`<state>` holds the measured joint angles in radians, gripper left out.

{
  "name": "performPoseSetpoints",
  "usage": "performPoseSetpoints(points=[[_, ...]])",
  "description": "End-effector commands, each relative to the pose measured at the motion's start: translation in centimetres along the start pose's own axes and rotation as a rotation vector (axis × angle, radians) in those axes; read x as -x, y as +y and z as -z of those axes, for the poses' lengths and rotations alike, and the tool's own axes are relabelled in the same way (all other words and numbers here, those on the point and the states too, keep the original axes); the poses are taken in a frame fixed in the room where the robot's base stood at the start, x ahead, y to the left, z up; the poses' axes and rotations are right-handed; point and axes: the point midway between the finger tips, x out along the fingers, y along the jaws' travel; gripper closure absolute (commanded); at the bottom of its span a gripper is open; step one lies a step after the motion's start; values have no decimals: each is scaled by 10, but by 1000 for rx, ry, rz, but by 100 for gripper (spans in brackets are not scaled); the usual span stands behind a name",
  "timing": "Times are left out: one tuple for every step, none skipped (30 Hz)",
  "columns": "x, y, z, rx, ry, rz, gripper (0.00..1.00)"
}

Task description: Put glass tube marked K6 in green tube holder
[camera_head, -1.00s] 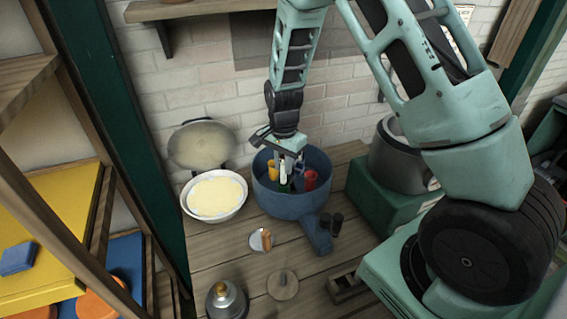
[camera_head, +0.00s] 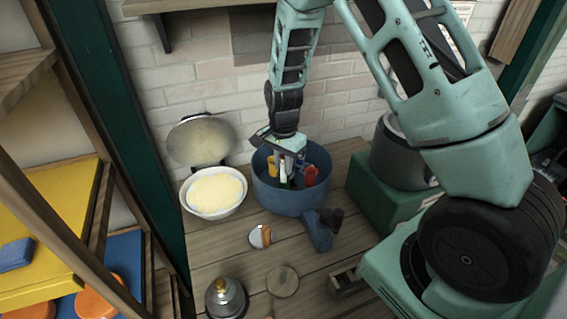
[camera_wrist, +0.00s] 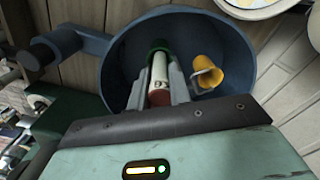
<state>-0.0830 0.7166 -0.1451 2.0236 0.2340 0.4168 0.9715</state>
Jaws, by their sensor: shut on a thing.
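My gripper (camera_head: 286,172) is shut on a pale glass tube (camera_wrist: 158,78) inside the blue pot. The tube has a reddish end near my jaws; its marking is too small to read surely. The tube's far end meets the green tube holder (camera_wrist: 160,45) in the wrist view and appears to be within its rim. I cannot tell how deep it sits. In the head view the green holder is mostly hidden under my gripper. A yellow holder (camera_wrist: 208,72) stands beside it, and a red holder (camera_head: 311,175) is on the right in the pot.
The blue pot's wall (camera_head: 283,201) surrounds the holders closely, with its handle (camera_head: 318,230) toward the front. A white bowl (camera_head: 214,192) stands left of it. A grey metal pot (camera_head: 393,158) is at right.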

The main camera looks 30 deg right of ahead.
Motion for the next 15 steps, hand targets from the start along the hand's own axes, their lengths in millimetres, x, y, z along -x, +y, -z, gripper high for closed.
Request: performPoseSetpoints(points=[[-2,0,0,0,0,0,100],[-2,0,0,0,0,0,100],[-3,0,0,0,0,0,100],[-4,0,0,0,0,0,100],[-5,0,0,0,0,0,100],[-6,0,0,0,0,0,100],[-6,0,0,0,0,0,100],[-7,0,0,0,0,0,100],[-8,0,0,0,0,0,100],[-9,0,0,0,0,0,100],[-10,0,0,0,0,0,100],[-10,0,0,0,0,0,100],[-11,0,0,0,0,0,100],[-12,0,0,0,0,0,100],[-13,0,0,0,0,0,100]])
